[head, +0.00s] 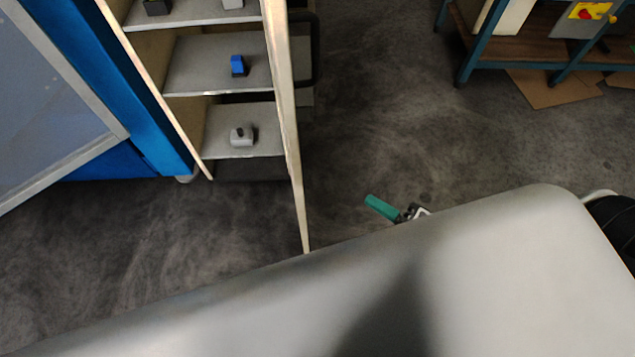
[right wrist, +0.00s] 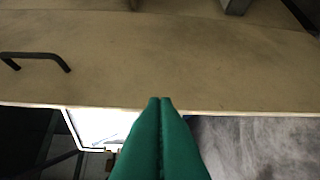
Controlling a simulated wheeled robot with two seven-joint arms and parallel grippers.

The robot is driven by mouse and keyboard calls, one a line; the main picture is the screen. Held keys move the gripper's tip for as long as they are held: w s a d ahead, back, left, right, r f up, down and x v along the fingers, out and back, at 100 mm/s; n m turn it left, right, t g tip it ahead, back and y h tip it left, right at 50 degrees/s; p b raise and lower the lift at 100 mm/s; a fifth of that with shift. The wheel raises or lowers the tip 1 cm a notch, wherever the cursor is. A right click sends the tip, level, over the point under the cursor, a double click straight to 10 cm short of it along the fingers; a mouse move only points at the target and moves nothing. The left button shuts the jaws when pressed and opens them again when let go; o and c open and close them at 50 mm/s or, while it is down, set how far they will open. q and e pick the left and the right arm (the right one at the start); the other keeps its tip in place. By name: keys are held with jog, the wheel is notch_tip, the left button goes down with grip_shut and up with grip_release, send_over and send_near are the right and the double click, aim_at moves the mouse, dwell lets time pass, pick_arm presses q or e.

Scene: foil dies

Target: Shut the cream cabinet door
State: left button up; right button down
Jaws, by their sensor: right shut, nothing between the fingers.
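The cream cabinet door (head: 287,110) stands open in the head view, seen almost edge-on, jutting toward me from the right side of the open cabinet (head: 183,95). In the right wrist view the broad cream face of the door (right wrist: 200,60) fills the upper part, with its black bar handle (right wrist: 38,56) at the left. My right gripper (head: 370,201) has green fingers and is to the right of the door in the head view, apart from it. In the right wrist view the closed fingertips (right wrist: 160,100) overlap the door's lower edge; contact cannot be told. My left gripper is not in view.
Small items, including a blue one (head: 238,66) and a grey one (head: 241,135), stand on the cabinet shelves. A blue-framed machine (head: 150,110) is left of the cabinet. A workbench (head: 530,50) stands at the top right. Dark floor (head: 400,110) between door and workbench is clear.

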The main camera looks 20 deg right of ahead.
jog(key=w+a+r+p, duration=0.1)
jog(key=w+a+p, duration=0.2)
jog(key=w+a, duration=0.5)
jog(key=shift+w+a+r+y, duration=0.2)
jog(key=shift+a+r+y, duration=0.15)
jog(key=shift+a, duration=1)
